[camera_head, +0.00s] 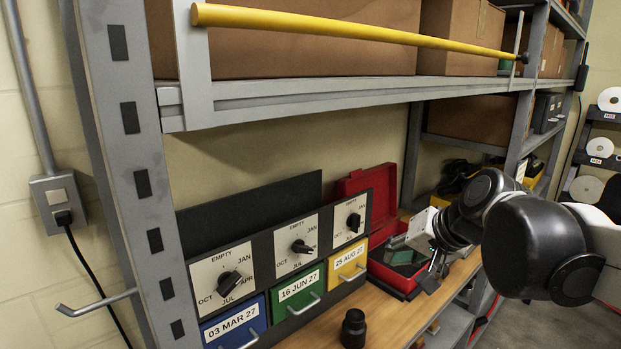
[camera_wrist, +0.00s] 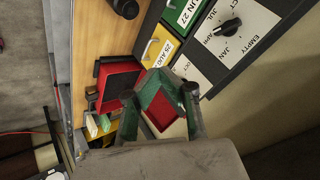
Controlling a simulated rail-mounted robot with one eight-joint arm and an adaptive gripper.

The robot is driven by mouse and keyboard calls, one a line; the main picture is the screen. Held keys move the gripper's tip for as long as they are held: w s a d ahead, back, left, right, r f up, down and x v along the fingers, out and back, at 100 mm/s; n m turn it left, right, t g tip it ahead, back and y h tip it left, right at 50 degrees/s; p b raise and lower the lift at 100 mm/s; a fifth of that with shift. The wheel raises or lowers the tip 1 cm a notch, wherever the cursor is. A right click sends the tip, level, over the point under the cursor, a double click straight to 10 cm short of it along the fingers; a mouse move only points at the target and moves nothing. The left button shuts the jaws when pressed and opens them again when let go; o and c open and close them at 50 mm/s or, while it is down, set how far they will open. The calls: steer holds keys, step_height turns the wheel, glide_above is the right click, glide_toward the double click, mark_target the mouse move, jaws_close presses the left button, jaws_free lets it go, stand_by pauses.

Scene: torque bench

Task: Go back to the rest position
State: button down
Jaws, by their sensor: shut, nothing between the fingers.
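My gripper (camera_head: 430,284) is at the right end of the wooden bench shelf, in front of the open red case (camera_head: 352,184). In the wrist view, my gripper (camera_wrist: 160,94) is shut and holds nothing. Whether its tips touch the case cannot be told. A panel with three dials stands left of the case: a left dial (camera_head: 229,283), a middle dial (camera_head: 301,246) and a right dial (camera_head: 353,222). Below them are a blue drawer (camera_head: 234,326), a green drawer (camera_head: 298,296) and a yellow drawer (camera_head: 348,266), all with date labels.
A yellow bar (camera_head: 340,29) runs along the upper shelf, with cardboard boxes (camera_head: 300,52) behind. A grey rack post (camera_head: 140,170) stands at left. A rack of spools (camera_head: 600,147) is at far right.

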steer(key=s+d+f+n+h, duration=0.1)
steer(key=s+f, duration=0.3)
steer(key=s, duration=0.4)
steer(key=s+d+f+n+h, duration=0.2)
steer(key=s+d+f+h, duration=0.1)
steer(key=s, duration=0.5)
steer(key=shift+s+f, duration=0.3)
steer(key=shift+f, duration=0.25)
